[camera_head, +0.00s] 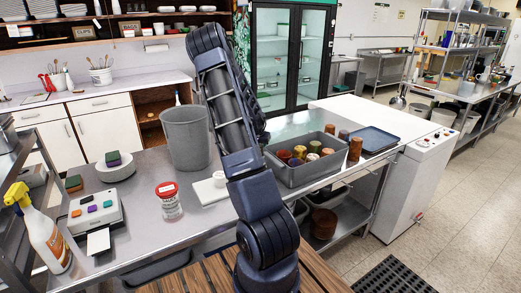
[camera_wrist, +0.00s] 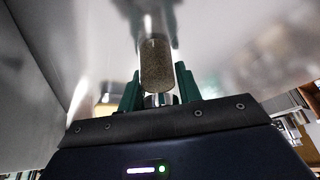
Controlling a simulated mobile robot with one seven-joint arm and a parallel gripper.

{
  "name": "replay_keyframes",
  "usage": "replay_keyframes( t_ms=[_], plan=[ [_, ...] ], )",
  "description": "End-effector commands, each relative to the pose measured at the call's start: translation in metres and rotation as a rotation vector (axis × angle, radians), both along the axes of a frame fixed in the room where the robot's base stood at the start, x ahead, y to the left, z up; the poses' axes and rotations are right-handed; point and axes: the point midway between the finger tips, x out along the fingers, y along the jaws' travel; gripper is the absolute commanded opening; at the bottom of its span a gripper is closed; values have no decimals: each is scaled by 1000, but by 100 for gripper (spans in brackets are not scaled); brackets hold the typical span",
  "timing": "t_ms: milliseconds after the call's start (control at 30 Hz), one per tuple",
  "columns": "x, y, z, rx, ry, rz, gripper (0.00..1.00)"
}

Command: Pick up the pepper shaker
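In the wrist view, a shaker-like glass cylinder (camera_wrist: 156,62) filled with grey-brown grains lies between the two green fingers of my gripper (camera_wrist: 158,80). A metallic, cap-like part (camera_wrist: 158,100) shows at its near end, close to the palm. The fingers flank it closely on both sides. I cannot tell if they press on it or stand just apart. In the head view, my arm hides the gripper, and I cannot make out the shaker there.
The steel counter (camera_head: 140,226) carries a grey bin (camera_head: 186,140), a red-lidded tub (camera_head: 169,200), a white board (camera_head: 208,193), a spray bottle (camera_head: 45,235) and a grey tub (camera_head: 302,174) of cups. A blue tray (camera_head: 369,139) lies further right. The counter's front middle is fairly clear.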

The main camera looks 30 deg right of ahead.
Motion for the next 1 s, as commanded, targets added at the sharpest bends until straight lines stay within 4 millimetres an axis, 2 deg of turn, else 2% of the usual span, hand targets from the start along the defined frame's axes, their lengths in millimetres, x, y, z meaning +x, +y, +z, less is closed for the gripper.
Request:
replay_keyframes(
  t_ms=[300, 467, 667, 1000],
  plan=[
    [0, 0, 1, 0, 0, 0, 10],
    [1, 0, 13, 0, -2, -1, 10],
    [1, 1, 52, -1, -3, 3, 10],
    [1, 1, 139, 0, -3, 1, 10]
  ],
)
